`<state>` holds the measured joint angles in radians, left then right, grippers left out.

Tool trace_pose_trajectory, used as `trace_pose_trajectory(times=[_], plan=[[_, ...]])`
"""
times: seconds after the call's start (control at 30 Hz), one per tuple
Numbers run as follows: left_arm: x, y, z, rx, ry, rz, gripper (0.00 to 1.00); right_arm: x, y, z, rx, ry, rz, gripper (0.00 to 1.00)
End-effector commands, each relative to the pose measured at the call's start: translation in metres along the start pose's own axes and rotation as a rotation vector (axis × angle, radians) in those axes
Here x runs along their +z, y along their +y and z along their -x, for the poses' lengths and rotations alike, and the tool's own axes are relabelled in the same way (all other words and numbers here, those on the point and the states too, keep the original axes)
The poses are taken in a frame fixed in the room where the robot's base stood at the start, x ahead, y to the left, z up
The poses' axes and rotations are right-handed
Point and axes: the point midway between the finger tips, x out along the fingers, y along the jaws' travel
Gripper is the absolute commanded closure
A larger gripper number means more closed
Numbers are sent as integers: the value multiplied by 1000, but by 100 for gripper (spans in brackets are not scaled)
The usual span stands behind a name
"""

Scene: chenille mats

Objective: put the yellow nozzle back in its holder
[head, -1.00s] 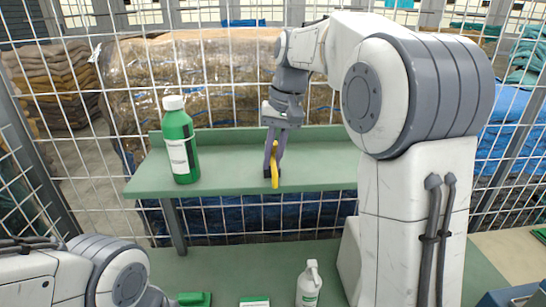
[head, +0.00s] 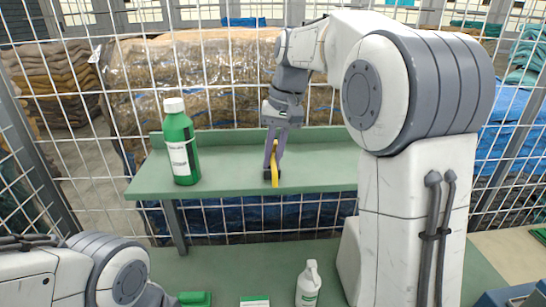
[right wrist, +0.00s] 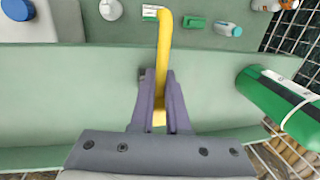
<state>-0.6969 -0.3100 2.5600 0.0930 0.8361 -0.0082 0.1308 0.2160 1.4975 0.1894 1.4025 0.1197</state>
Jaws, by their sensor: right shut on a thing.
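The yellow nozzle (head: 275,172) is a slim bent yellow tube. My right gripper (head: 273,158) is shut on it, pointing down over the green shelf (head: 225,174) near its front edge. In the right wrist view, the nozzle (right wrist: 166,45) runs between the two purple-grey fingers (right wrist: 160,85) and extends past their tips, with its end bent over. I cannot tell whether it touches the shelf. I cannot make out a holder. Part of my left arm shows at the lower left of the head view, but its gripper is out of frame.
A green bottle (head: 181,148) with a white cap stands on the shelf, left of my right gripper. On the lower surface are a white bottle (head: 309,285), a small green-and-white box (head: 255,301) and a green block (head: 195,299). A wire mesh (head: 215,55) rises behind the shelf.

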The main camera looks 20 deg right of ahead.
Motion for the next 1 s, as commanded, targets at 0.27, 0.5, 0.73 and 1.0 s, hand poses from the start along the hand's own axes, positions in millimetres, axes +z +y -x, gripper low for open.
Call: trace_pose_trajectory(times=[0.27, 0.5, 0.73, 1.0], plan=[[0, 0, 4, 0, 0, 0, 51, 0, 0, 1, 0, 0, 0, 100], [0, 0, 4, 0, 0, 0, 51, 0, 0, 0, 0, 1, 0, 100], [0, 0, 4, 0, 0, 0, 51, 0, 0, 0, 0, 0, 0, 100], [0, 1, 8, 0, 0, 0, 51, 0, 0, 1, 0, 1, 0, 100]])
